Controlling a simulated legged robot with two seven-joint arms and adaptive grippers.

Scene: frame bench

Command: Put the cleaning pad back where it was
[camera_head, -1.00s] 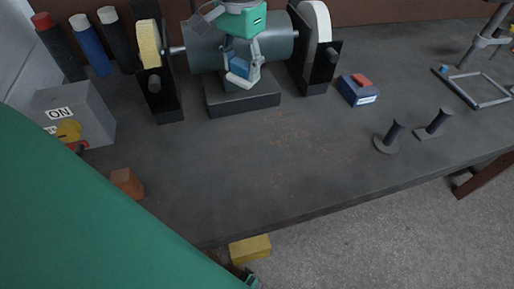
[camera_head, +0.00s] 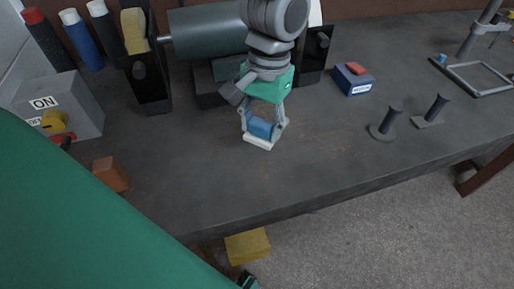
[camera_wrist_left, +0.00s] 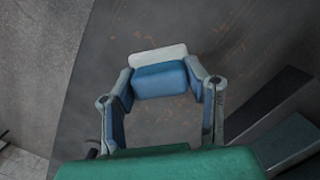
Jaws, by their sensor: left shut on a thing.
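The cleaning pad, a blue block with a pale layer on its lower side, is in my left gripper. In the head view the pad (camera_head: 260,129) is between the fingers of my left gripper (camera_head: 263,127), over the middle of the bench in front of the grinder. In the left wrist view the pad (camera_wrist_left: 160,80) sits between both fingertips of the left gripper (camera_wrist_left: 162,84), its pale edge pointing away. Whether the pad touches the bench top cannot be told.
Behind stands the bench grinder (camera_head: 205,33), partly hidden by my arm. A blue box with a red top (camera_head: 353,80) and two dark pegs (camera_head: 386,122) (camera_head: 432,111) are to the right. A switch box (camera_head: 65,105) and brown block (camera_head: 111,174) are left. The front middle bench is clear.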

